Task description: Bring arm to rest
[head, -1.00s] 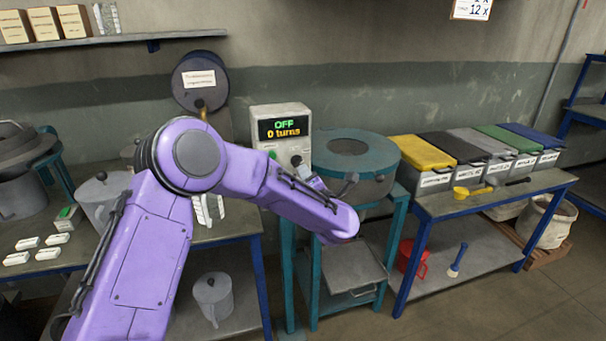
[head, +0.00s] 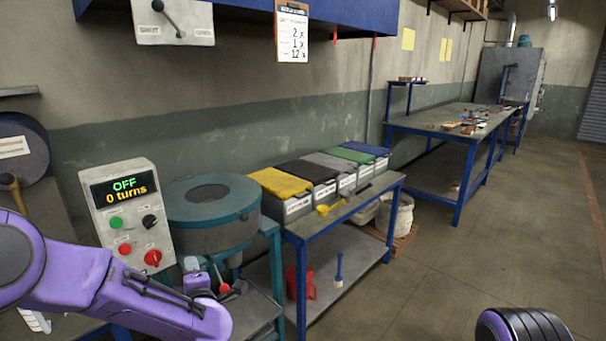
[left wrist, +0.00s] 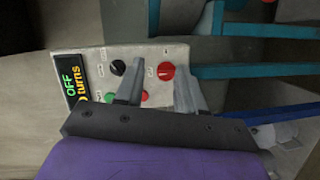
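My left arm (head: 120,285) is purple and reaches in from the lower left of the head view, bent in front of the control box. A dark, purple-edged part of my right arm (head: 525,325) shows at the bottom right. My right gripper is not in view.
The box display (head: 124,188) reads "OFF, 0 turns". Beside it stands a round teal-topped machine (head: 212,205). A blue-legged table (head: 300,232) with several lidded bins (head: 282,205) stands to the right. The floor (head: 450,265) at right is open.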

